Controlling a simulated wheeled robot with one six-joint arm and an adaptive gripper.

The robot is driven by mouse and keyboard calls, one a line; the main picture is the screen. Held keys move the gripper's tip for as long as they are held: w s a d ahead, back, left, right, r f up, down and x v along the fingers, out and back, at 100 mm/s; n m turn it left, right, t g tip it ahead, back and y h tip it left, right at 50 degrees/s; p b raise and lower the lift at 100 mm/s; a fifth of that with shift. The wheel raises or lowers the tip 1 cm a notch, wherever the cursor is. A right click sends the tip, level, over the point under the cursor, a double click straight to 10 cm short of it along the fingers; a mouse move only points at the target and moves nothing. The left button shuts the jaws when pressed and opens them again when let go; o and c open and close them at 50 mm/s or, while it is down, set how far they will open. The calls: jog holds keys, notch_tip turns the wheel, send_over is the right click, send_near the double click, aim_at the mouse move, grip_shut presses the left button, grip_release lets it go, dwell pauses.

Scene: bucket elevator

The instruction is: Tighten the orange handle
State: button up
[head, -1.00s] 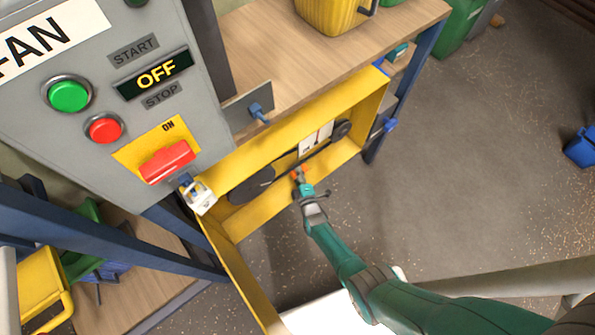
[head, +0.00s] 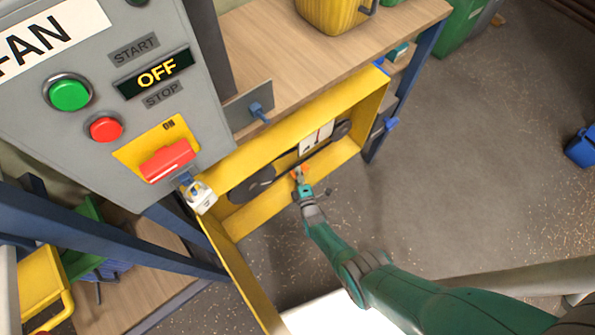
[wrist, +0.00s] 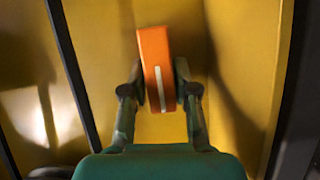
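The orange handle (wrist: 156,55) stands between the two fingers of my gripper (wrist: 160,92) in the wrist view. It is a short orange bar with a white stripe, tilted slightly to the left at its top. The fingers lie close against both its sides near the lower half; the contact itself is dark and hard to see. In the head view, my gripper (head: 303,188) reaches into the open yellow housing (head: 352,84), and a small orange bit of the handle (head: 298,171) shows at its tip.
A dark belt runs between a large pulley (head: 252,184) and a small pulley (head: 342,131) inside the housing, close behind my gripper. The housing's yellow door (head: 240,282) hangs open. The grey control panel (head: 95,160) shows OFF, with a padlock (head: 200,197) beside its red switch (head: 167,160).

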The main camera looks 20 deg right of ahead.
jog(key=shift+o, duration=1.2)
jog(key=s, duration=1.2)
jog(key=shift+a+r, duration=0.25)
jog(key=shift+a, duration=0.2)
jog(key=shift+s, duration=0.1)
